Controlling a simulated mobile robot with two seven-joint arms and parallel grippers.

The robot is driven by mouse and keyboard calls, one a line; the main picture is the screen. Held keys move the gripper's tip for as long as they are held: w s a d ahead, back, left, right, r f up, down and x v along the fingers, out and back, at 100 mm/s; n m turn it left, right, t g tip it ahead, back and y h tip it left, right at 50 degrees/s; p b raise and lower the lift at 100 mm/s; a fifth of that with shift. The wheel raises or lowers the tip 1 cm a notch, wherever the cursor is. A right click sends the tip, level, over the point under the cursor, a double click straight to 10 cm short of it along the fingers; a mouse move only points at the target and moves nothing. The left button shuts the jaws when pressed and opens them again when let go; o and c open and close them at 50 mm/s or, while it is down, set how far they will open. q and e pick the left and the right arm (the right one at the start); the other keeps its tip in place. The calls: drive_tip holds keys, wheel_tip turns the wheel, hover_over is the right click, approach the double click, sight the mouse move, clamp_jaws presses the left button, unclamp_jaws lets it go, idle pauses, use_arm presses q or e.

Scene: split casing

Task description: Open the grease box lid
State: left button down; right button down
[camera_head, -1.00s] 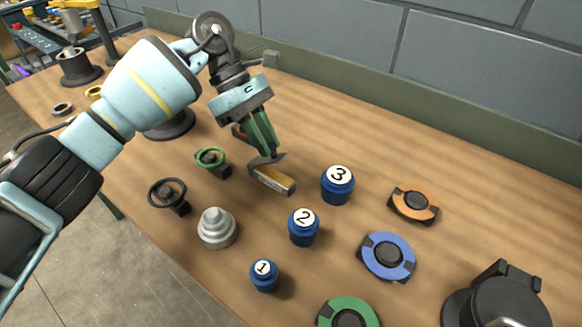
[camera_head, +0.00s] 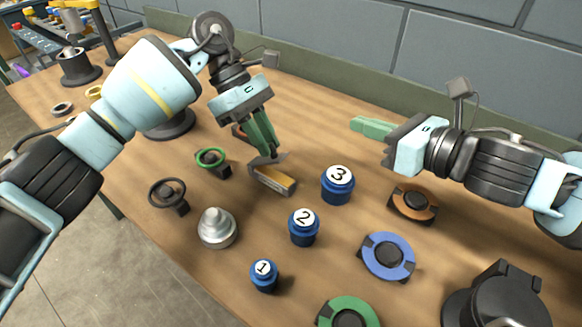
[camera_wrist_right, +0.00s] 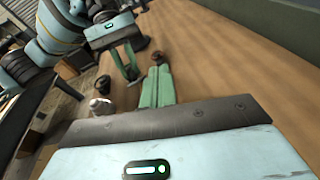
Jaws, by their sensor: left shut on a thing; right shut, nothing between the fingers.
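A small box (camera_head: 272,181) with grey sides and a yellow-orange face, which I take for the grease box, is at the middle left of the table. My left gripper (camera_head: 264,157) points down and is shut on a dark piece at its far upper edge. The fingers partly hide that edge, so I cannot tell how far the lid stands open. My right gripper (camera_head: 366,127) is shut and empty, above the table to the right of the box and pointing left. Its green fingers (camera_wrist_right: 157,87) also show in the right wrist view.
Blue numbered jars (camera_head: 337,187) stand right of the box. Orange (camera_head: 414,203), blue (camera_head: 387,257) and green (camera_head: 348,313) round parts lie farther right. A black lidded container (camera_head: 497,300) is at bottom right. Handwheels (camera_head: 168,195) and a silver stepped part (camera_head: 217,228) are to the left.

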drive_tip(key=s+a+f+n+g, duration=0.3)
drive_tip(key=s+a+f, duration=0.2)
drive_tip(key=s+f, duration=0.1)
drive_tip(key=shift+x, duration=4.7)
drive_tip(key=shift+w+d, duration=0.1)
drive_tip(key=shift+w, duration=0.05)
drive_tip(key=shift+r, duration=0.1)
